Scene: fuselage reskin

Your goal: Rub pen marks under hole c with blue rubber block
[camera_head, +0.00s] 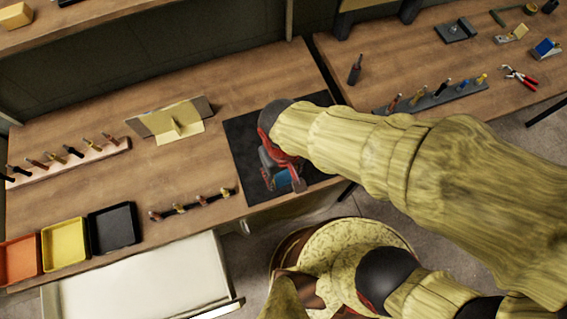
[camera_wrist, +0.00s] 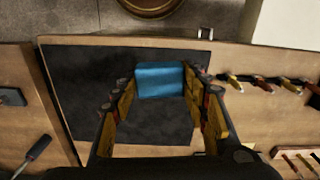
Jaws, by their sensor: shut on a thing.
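My gripper (camera_head: 283,172) is over the dark mat (camera_head: 240,137) on the long wooden bench. It is shut on a blue block (camera_wrist: 160,80), held between the yellow-padded fingers. The block also shows as a small blue patch at the gripper's tip in the head view (camera_head: 282,179). In the wrist view the dark mat (camera_wrist: 75,85) lies beneath the block; I cannot tell whether they touch. No pen marks and no lettered hole can be made out in either view. A thin upright panel on a pale stand (camera_head: 172,118) is left of the mat.
Racks of hand tools stand left (camera_head: 70,160) and in front (camera_head: 192,205). Orange (camera_head: 20,262), yellow (camera_head: 63,244) and black (camera_head: 113,228) trays line the front left edge.

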